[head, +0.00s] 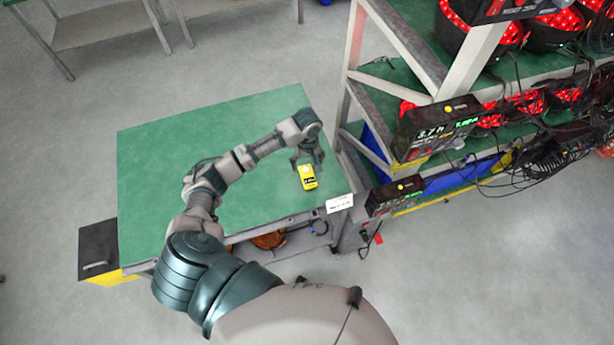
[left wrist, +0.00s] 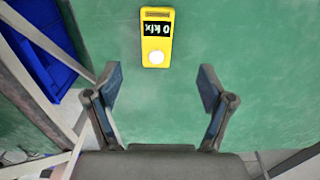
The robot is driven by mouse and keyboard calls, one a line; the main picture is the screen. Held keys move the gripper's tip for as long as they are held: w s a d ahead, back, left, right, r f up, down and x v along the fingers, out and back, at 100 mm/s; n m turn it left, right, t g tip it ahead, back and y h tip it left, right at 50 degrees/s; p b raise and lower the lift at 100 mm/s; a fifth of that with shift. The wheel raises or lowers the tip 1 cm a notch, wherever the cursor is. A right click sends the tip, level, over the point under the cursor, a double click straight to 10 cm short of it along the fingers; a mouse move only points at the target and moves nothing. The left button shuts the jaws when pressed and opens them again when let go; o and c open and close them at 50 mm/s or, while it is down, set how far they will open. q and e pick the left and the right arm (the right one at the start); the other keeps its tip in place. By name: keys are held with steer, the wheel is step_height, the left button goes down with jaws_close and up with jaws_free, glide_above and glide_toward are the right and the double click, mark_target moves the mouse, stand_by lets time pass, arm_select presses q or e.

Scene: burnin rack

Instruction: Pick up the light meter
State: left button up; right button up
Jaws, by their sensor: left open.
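The light meter (head: 307,177) is a small yellow device with a black display and a white round sensor. It lies on the green tabletop (head: 150,180), near the table's right side. My left gripper (head: 307,160) is right by the meter in the head view. In the left wrist view the meter (left wrist: 157,38) lies beyond the fingertips, roughly centred between them, with its white sensor end toward me. My left gripper (left wrist: 160,88) is open with nothing between its fingers. My right gripper does not show in either view.
A metal rack (head: 350,85) with green shelves, red-lit lamps, cables and power meters (head: 437,125) stands close to the table's right. A white label (head: 339,203) sits at the table's front right corner. The tabletop's left part is clear. A blue bin (left wrist: 40,45) shows in the left wrist view.

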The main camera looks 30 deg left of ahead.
arm_select(q)
glide_above(309, 178)
steer(key=f, duration=0.5)
steer(key=shift+s+a, duration=0.2)
steer(key=shift+s, duration=0.05)
steer(key=shift+d+f, duration=0.35)
steer(key=f, duration=0.4)
steer(key=shift+w+a+f, duration=0.2)
steer(key=shift+w+f, duration=0.1)
steer(key=shift+a+f, duration=0.2)
steer(key=shift+a, duration=0.15)
steer(key=c, duration=0.7)
steer(key=shift+d, duration=0.3)
steer(key=c, duration=0.6)
steer(key=shift+r, duration=0.25)
steer(key=r, duration=0.8)
steer(key=shift+a+r, duration=0.2)
steer(key=shift+r, duration=0.15)
steer(key=s+d+r+m+b, duration=0.1)
steer(key=s+d+r+m, duration=0.1)
steer(key=d+r+m, duration=0.7)
step_height(309, 178, up, 4)
steer(key=shift+d+f, duration=0.25)
steer(key=shift+d, duration=0.35)
